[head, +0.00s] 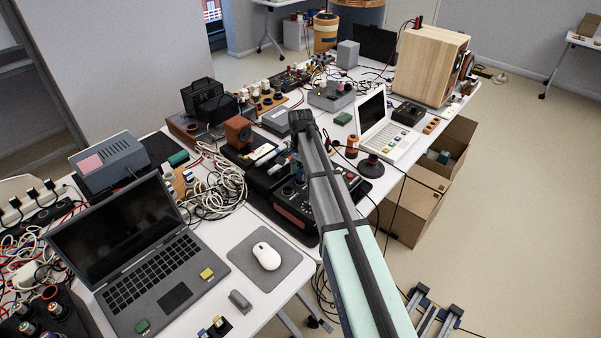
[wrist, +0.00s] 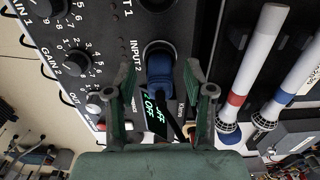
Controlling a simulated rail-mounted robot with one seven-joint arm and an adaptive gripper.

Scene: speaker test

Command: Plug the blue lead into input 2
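In the wrist view, the blue plug (wrist: 160,76) of the blue lead is at the dark round socket (wrist: 158,49) beside the label INPUT 2 on a black panel. It overlaps the socket's lower part; I cannot tell how deep it sits. My gripper (wrist: 162,83) is open, with one green finger on each side of the plug and a visible gap on both sides. In the head view, my arm reaches over the table and hides the gripper and plug. The black audio unit (head: 292,203) stands partly behind my arm.
Gain knobs (wrist: 76,62) line the panel left of the socket. White rods with red and blue bands (wrist: 253,62) lie to the right. A small lit display (wrist: 156,106) reads OFF. In the head view, a laptop (head: 121,238), white cables (head: 217,190) and other devices crowd the table.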

